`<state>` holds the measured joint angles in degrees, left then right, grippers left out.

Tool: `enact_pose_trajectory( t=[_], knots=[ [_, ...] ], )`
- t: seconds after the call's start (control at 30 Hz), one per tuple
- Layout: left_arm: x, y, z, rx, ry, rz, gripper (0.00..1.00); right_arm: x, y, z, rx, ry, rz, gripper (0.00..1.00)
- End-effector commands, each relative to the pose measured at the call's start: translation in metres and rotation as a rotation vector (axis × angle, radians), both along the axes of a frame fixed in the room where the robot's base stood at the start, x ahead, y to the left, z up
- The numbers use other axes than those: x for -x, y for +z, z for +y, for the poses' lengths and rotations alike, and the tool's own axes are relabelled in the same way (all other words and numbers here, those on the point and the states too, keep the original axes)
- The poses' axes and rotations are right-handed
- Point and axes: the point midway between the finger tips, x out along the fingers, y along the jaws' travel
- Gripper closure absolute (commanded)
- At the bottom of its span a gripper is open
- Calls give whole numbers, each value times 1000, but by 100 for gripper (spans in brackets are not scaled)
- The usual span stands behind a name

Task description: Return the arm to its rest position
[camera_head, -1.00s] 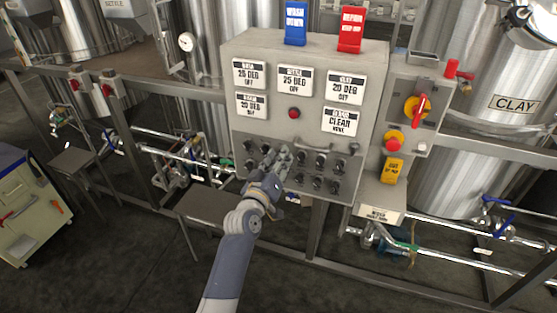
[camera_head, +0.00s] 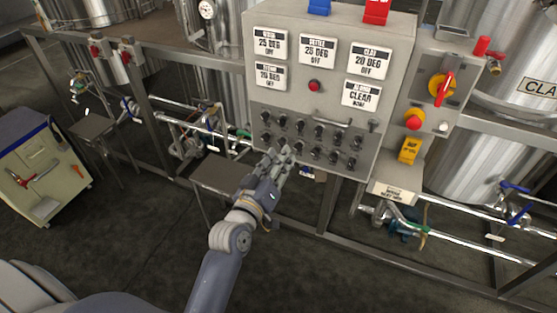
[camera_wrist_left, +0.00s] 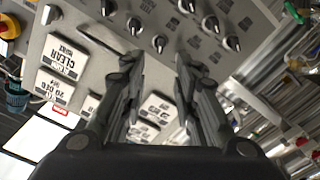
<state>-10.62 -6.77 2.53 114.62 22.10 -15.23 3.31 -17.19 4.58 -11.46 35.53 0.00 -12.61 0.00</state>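My left arm (camera_head: 214,275) reaches up from the bottom of the head view. My left gripper (camera_head: 280,152) is in front of the lower edge of the grey control panel (camera_head: 397,50), just below its rows of black knobs (camera_head: 317,131). In the left wrist view the two fingers of the left gripper (camera_wrist_left: 158,62) stand apart with nothing between them. The panel face (camera_wrist_left: 88,15) and several knobs (camera_wrist_left: 209,24) lie beyond the fingertips. I cannot tell from the head view how far the tips are from the panel. My right gripper is not in view.
A tool cart (camera_head: 45,175) stands at the left. A flat grey shelf (camera_head: 218,174) and steel pipes (camera_head: 187,126) are left of the gripper. A steel frame rail (camera_head: 420,262) and valves run at the right. The dark floor (camera_head: 130,235) at lower left is open.

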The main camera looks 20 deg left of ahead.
Motion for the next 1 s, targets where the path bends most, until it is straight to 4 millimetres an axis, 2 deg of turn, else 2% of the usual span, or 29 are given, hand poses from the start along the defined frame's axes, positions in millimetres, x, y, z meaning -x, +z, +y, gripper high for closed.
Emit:
enact_pose_trajectory(
  t=[0.47,0.57,0.67,0.77,0.8,0.87,0.9,1.0],
  knots=[
    [0,-1,0,0,0,2,72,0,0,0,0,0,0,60],
    [0,-16,-3,-9,-6,30,72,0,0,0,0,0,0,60],
    [1,-59,-10,-34,-24,107,72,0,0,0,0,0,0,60],
    [8,-125,-21,-79,-55,228,72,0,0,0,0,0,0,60],
    [15,-155,-25,-101,-69,284,72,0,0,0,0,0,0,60],
    [28,-199,-31,-134,-93,364,72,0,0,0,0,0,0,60],
    [38,-228,-34,-158,-109,418,72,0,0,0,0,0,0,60],
    [72,-298,-39,-216,-153,551,72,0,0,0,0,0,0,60]
  ],
)
